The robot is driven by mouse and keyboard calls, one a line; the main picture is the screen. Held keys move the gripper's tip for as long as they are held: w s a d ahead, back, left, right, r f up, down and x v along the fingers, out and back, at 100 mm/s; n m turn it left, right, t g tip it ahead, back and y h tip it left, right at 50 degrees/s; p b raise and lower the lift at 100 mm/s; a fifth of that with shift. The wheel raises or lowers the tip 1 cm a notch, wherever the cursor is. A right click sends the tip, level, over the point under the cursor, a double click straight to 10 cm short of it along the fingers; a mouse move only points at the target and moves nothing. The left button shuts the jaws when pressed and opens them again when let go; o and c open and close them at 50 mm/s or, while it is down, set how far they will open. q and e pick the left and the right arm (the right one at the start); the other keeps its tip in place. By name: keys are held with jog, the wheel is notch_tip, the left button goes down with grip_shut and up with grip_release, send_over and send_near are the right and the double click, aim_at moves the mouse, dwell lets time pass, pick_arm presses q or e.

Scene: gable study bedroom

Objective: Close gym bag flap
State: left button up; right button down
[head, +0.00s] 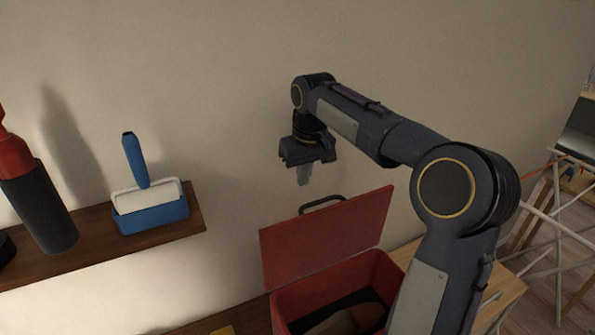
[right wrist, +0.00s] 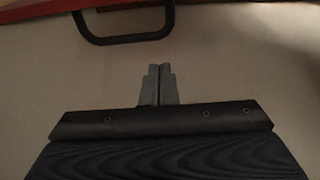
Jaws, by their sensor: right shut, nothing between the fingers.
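The red gym bag (head: 300,298) stands open at the lower middle of the head view, with dark and brown contents inside. Its red flap (head: 326,238) stands up at the back, near the wall, with a black handle (head: 321,204) on its top edge. The handle also shows at the top of the right wrist view (right wrist: 125,38), beside a strip of the red flap (right wrist: 40,10). My right gripper (head: 304,178) points down above the flap's top edge, apart from it. Its fingers (right wrist: 158,85) are together and empty. My left gripper is not in view.
A wooden wall shelf (head: 100,250) at left holds a blue tray with a white roller and blue handle (head: 150,205), and a dark bottle with a red top (head: 40,205). A wooden surface (head: 505,290) lies right of the bag. A white-legged rack (head: 550,205) stands at far right.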

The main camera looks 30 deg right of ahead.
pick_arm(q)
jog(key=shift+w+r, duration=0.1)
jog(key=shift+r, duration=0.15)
pick_arm(e)
notch_tip(320, 180, down, 7)
jog(key=w, duration=0.1)
jog(key=shift+w, duration=0.2)
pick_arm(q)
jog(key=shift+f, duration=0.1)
pick_arm(e)
jog(key=shift+d, duration=0.1)
